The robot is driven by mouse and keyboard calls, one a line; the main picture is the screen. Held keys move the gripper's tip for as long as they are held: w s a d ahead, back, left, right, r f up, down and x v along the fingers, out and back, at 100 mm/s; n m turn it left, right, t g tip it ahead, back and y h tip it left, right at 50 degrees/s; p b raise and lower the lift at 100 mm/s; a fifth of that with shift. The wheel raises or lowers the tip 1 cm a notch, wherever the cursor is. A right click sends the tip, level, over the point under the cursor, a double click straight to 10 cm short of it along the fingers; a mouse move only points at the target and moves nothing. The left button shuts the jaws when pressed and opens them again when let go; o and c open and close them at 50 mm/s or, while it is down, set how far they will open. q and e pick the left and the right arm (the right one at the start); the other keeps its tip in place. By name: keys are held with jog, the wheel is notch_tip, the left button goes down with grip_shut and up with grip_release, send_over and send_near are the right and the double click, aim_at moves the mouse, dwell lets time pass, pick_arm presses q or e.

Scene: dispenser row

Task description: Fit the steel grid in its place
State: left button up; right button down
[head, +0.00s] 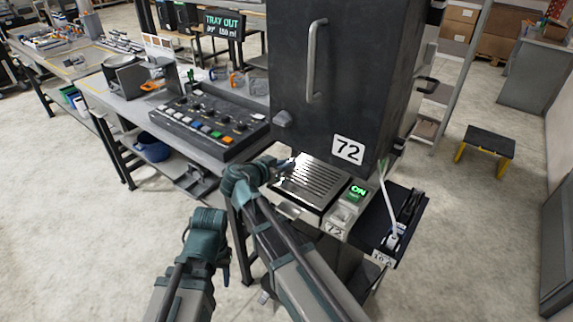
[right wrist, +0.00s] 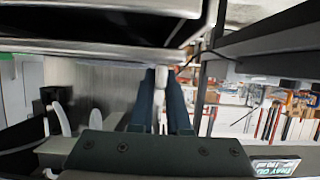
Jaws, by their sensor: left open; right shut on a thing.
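The steel grid (head: 311,182), a slotted silvery plate, lies at the tray opening at the foot of the dark machine marked 72 (head: 345,100). I cannot tell whether it is seated or held just above. My right gripper (head: 284,166) is at the grid's left edge, shut on it. In the right wrist view its two dark fingers (right wrist: 162,85) are close together with a thin pale piece between them; the rest of the grid is hard to make out there. My left gripper (head: 226,262) is open, low and left of the machine, its fingers mostly hidden by its wrist.
A sign (head: 224,24) reads TRAY OUT. A green ON display (head: 357,191) sits right of the grid. A button panel (head: 205,124) stands on the bench at left. The machine's large front overhangs the grid. Open floor lies at right.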

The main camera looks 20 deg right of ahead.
pick_arm(q)
jog(key=shift+f+b, duration=0.8)
pick_arm(e)
jog(key=shift+f, duration=0.75)
jog(key=c, duration=0.8)
grip_release()
pick_arm(q)
jog(key=shift+r, duration=0.1)
